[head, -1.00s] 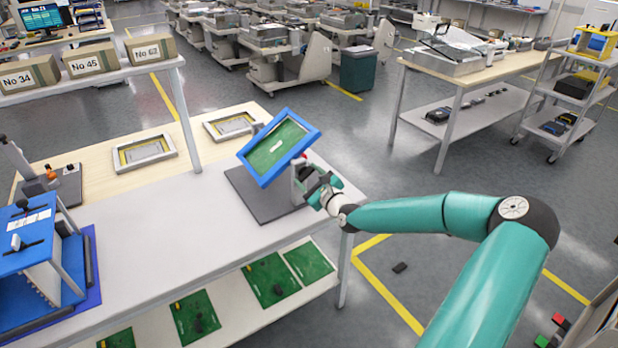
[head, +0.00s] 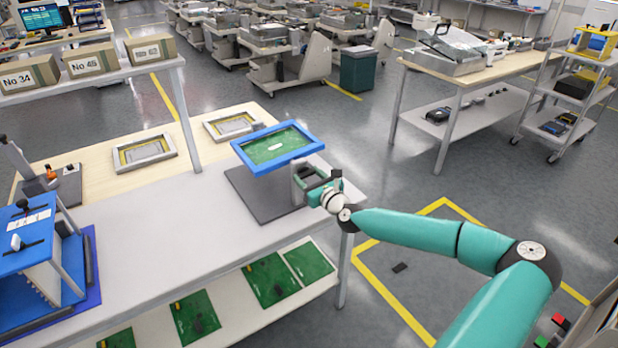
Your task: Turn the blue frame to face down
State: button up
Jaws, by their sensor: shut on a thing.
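The blue frame (head: 294,155) with a green board (head: 265,152) inside is in the head view, above a dark grey base plate (head: 252,194) on the bench. The frame lies nearly level, and the board's face with a small white mark shows from above. My gripper (head: 318,186) is at the right side of the stand, just below the frame's right corner. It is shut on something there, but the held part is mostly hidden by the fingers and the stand.
A blue fixture (head: 30,240) stands at the bench's left end. Two grey frames (head: 146,153) lie on the wooden surface behind. Green boards (head: 270,280) lie on the lower shelf. The bench middle is clear.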

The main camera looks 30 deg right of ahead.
jog(key=shift+m, duration=0.5)
dwell(0.3)
jog(key=o, duration=1.4)
jog(key=s, duration=1.3)
jog(key=shift+s+d, duration=0.2)
jog(key=shift+s, duration=0.2)
